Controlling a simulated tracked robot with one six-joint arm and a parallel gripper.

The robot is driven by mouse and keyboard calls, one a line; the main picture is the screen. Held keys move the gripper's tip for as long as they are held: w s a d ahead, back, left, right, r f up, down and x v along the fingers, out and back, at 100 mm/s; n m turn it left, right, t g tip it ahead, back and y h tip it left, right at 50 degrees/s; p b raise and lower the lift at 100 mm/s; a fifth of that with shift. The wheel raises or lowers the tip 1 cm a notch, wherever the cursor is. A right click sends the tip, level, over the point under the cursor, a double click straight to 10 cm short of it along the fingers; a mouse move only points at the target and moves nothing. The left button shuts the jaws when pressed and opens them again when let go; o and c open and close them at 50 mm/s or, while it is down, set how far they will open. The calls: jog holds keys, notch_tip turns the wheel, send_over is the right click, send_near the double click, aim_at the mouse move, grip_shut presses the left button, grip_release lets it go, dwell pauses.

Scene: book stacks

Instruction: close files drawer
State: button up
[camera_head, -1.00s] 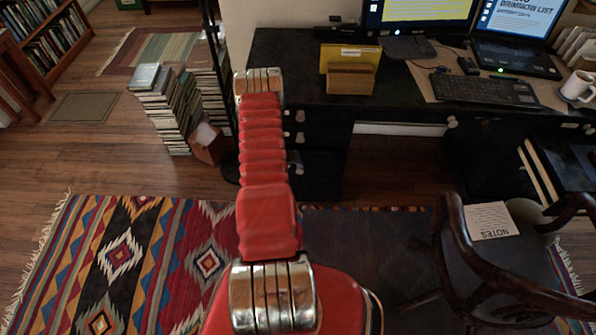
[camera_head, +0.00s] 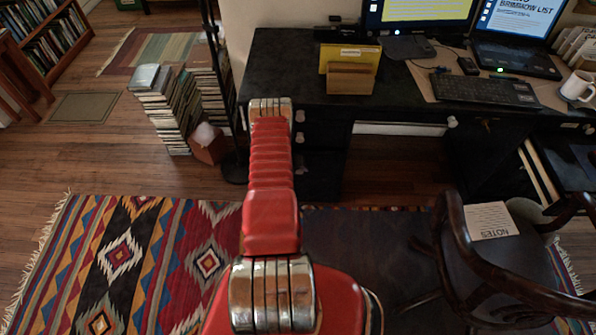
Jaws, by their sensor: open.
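The black desk (camera_head: 285,70) has a left pedestal with drawer fronts and pale round knobs (camera_head: 300,116); these fronts look closed, though my arm hides part of them. At the right edge, what looks like an open drawer (camera_head: 575,160) stands out from the desk, with pale file edges (camera_head: 540,172) showing along its left side. Its front is partly cut off and the chair back overlaps it. My red arm reaches up the middle toward the left pedestal. My gripper is hidden beyond the arm's metal far joint, so no fingertips show.
A wooden chair (camera_head: 455,235) with a notes sheet (camera_head: 490,220) on its seat stands front right. Book stacks (camera_head: 165,110) and a thin dark pole are left of the desk. A patterned rug (camera_head: 120,250) covers the floor at front left, free of objects.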

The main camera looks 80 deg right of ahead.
jog(key=shift+c, duration=0.6)
grip_shut()
